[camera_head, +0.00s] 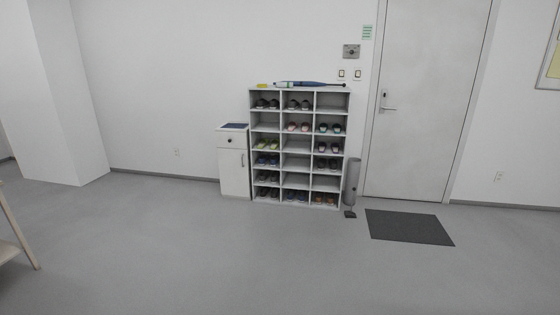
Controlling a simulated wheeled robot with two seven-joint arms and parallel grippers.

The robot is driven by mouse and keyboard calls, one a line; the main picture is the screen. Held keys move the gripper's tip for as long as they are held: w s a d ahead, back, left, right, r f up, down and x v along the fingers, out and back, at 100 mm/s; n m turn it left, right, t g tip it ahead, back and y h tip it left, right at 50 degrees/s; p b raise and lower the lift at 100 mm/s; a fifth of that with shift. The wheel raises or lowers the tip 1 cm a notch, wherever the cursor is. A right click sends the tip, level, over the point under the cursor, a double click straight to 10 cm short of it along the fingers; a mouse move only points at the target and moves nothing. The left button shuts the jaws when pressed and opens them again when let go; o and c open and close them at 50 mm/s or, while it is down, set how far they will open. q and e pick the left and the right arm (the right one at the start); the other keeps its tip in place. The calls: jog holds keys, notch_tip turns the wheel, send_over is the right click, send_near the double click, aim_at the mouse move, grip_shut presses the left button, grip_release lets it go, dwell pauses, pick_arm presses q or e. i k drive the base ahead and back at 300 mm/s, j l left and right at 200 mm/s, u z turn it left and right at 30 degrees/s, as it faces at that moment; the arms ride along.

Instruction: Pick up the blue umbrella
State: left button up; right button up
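A blue umbrella (308,84) lies flat along the top of the white shoe rack (281,152), by the far wall. Its dark, thin end points right, near the rack's right edge. Its left end is lighter and too small to make out clearly. Neither of my grippers shows in the head view.
A small yellow item (262,86) lies on the rack's left top. A white cabinet (233,174) stands left of the rack; a grey cylinder stand (351,183) stands right. A dark mat (408,227) lies before the door (421,110). A wooden table leg (20,232) is at left. The floor between is clear.

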aim_at(296, 83)
jog(key=i, duration=2.95)
jog(key=i+z, duration=0.2)
jog(key=i, duration=0.25)
jog(key=i+j+z, duration=0.2)
jog(key=i, duration=0.3)
